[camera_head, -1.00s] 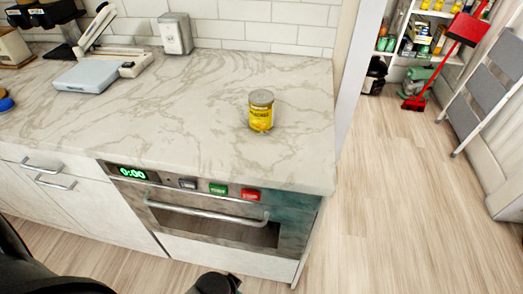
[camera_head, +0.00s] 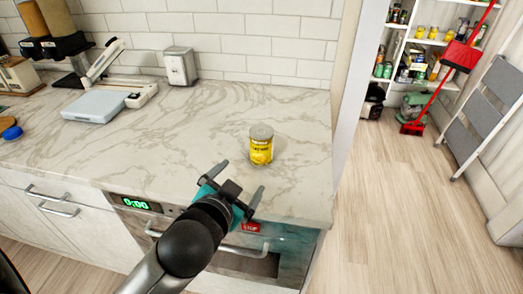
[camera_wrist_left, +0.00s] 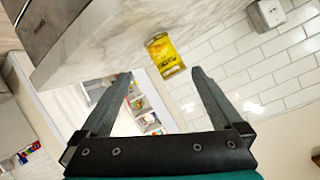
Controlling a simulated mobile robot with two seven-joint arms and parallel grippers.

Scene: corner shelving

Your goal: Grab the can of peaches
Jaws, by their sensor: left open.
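The can of peaches (camera_head: 261,147), yellow with a grey lid, stands upright on the marble counter (camera_head: 150,140) near its right front part. It also shows in the left wrist view (camera_wrist_left: 164,55), tilted in the picture and beyond the fingertips. My left gripper (camera_head: 242,178) is open and empty at the front of the counter, just short of the can and a little to its left in the head view. In the left wrist view its two fingers (camera_wrist_left: 160,75) are spread wide, with nothing between them. My right gripper is not in view.
An oven (camera_head: 275,245) is below the counter edge. Open floor, a red broom (camera_head: 412,129) and stocked shelves (camera_head: 432,42) lie right.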

